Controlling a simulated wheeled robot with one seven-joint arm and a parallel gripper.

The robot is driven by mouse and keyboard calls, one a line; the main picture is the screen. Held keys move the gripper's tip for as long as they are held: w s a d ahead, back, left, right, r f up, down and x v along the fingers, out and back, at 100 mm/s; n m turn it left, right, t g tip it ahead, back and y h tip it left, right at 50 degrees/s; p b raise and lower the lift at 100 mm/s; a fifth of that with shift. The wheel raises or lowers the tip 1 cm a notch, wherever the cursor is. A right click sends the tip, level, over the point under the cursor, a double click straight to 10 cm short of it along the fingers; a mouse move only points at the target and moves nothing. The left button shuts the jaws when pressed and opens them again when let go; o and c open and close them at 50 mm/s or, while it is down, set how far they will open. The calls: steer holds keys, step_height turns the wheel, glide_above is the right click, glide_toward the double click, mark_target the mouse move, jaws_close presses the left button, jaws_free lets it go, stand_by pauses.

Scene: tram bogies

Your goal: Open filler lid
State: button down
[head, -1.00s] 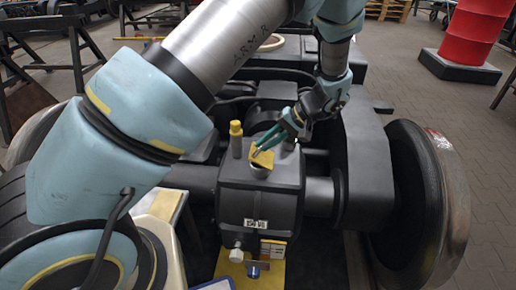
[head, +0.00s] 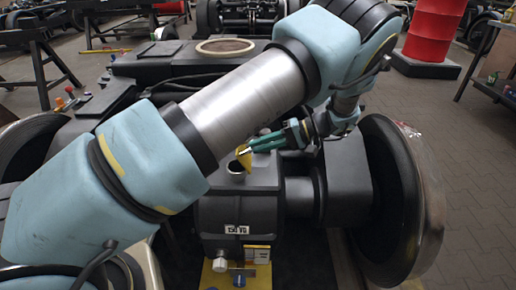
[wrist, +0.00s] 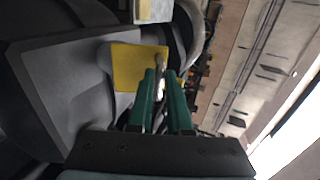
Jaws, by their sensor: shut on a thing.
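The yellow filler lid (head: 244,158) stands tilted up at the filler neck (head: 236,168) on top of the dark gearbox housing (head: 225,207). The round dark mouth of the neck shows beside it. My gripper (head: 251,148) reaches in from the right, with its green fingers shut on the lid at its upper edge. In the wrist view the lid (wrist: 136,67) is a flat yellow plate left of my fingertips (wrist: 160,74), with a small pale piece between them. My arm crosses in front of the housing's back left part.
A dark wheel (head: 395,200) with a bright rim stands to the right. Below the housing are a white knob (head: 219,265) and a blue-handled fitting (head: 238,280) by a yellow plate. A red drum (head: 433,30) stands far right. The paved floor (head: 475,170) at right is clear.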

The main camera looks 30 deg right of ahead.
steer(key=shift+s+f, duration=0.1)
steer(key=shift+f, duration=0.25)
steer(key=c, duration=1.3)
jaws_free()
steer(key=o, duration=0.5)
steer(key=shift+c, duration=0.2)
steer(key=shift+r, duration=0.1)
steer(key=shift+d, duration=0.1)
steer(key=s+b+v, duration=0.1)
steer(key=v, duration=0.9)
steer(key=shift+r, duration=0.25)
steer(key=shift+s, duration=0.2)
